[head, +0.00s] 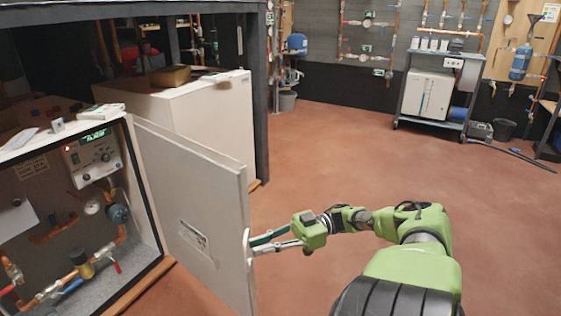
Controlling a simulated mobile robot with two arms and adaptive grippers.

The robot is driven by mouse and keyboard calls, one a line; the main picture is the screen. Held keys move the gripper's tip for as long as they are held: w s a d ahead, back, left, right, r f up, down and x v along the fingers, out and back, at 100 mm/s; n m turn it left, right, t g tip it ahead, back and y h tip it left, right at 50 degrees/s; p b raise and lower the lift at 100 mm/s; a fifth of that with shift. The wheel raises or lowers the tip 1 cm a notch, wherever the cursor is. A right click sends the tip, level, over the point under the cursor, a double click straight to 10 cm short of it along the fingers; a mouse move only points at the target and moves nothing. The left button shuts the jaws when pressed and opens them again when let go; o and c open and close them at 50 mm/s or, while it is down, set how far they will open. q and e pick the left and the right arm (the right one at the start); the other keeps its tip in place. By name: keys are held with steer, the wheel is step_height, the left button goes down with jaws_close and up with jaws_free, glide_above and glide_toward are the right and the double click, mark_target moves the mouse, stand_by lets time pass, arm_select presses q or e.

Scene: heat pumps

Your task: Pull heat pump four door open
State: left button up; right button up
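The heat pump (75,230) stands at the left with its front open to view. Its white door (190,190) is swung wide on a hinge at the cabinet's right side, with a label on its inner face. A pale handle (248,252) sits at the door's free edge. My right gripper (252,246) reaches in from the right, with its fingertips at this edge by the handle. Its two fingers are apart; whether they grip the handle is too small to tell. My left gripper is not in view.
Inside the cabinet are a control panel (93,155), copper pipes and valves. A second white cabinet (190,110) stands behind the door beside a dark post (256,90). A cart (436,90) stands at the back right. The red floor (330,140) is clear in the middle.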

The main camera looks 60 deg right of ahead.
steer(key=v, duration=0.8)
steer(key=shift+d, duration=0.2)
steer(key=shift+s, duration=0.1)
stand_by(0.3)
